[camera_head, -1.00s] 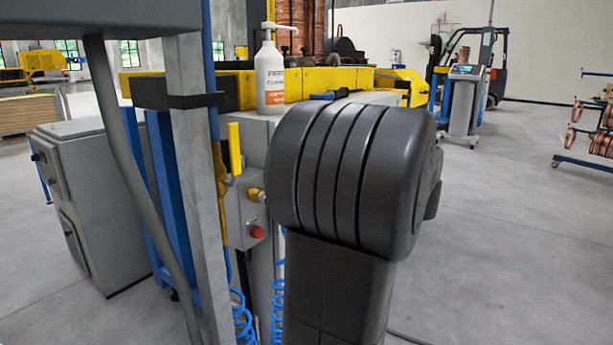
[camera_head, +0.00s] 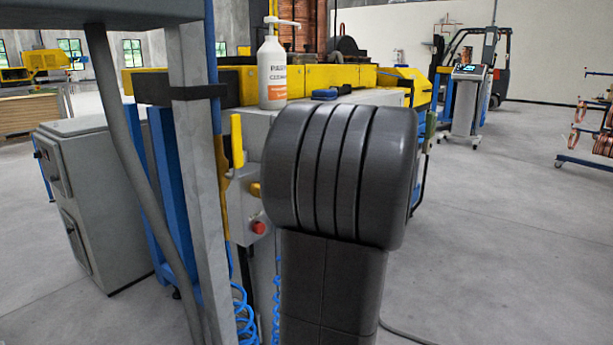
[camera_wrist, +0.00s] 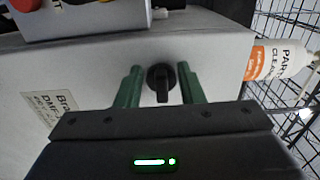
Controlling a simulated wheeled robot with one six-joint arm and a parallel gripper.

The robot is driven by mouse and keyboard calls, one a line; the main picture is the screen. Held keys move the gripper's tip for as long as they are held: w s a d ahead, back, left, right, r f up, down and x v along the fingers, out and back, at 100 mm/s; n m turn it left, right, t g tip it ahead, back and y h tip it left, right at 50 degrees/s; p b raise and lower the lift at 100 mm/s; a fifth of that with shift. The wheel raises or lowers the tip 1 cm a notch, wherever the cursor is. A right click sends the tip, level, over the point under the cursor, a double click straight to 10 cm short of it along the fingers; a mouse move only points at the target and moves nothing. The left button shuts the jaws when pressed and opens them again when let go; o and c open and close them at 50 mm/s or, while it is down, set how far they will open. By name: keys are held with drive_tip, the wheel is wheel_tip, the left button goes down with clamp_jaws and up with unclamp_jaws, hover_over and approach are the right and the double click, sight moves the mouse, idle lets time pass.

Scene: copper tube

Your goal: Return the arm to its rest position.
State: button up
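My arm's dark grey ribbed joint (camera_head: 340,175) stands upright in the middle of the head view and hides part of the machine behind it. In the wrist view my gripper (camera_wrist: 158,70) shows two green fingers spread apart. A black knob-like part (camera_wrist: 161,80) appears between the fingers, with gaps on both sides, in front of a grey surface. Nothing is seen gripped.
A white pump bottle with an orange label (camera_head: 272,72) stands on the yellow-edged machine (camera_head: 315,78); it also shows in the wrist view (camera_wrist: 277,62). A grey post (camera_head: 195,150) and cabinet (camera_head: 95,205) are at left. Open floor (camera_head: 500,240) lies right.

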drive_tip(key=p+v, duration=0.3)
drive_tip(key=v, duration=1)
drive_tip(key=w+a+r+m+p, duration=0.2)
drive_tip(key=w+a+m+p, duration=0.7)
drive_tip(key=m+p, duration=0.7)
drive_tip(key=shift+a+m, duration=0.35)
drive_tip(key=shift+m, duration=0.55)
idle(0.4)
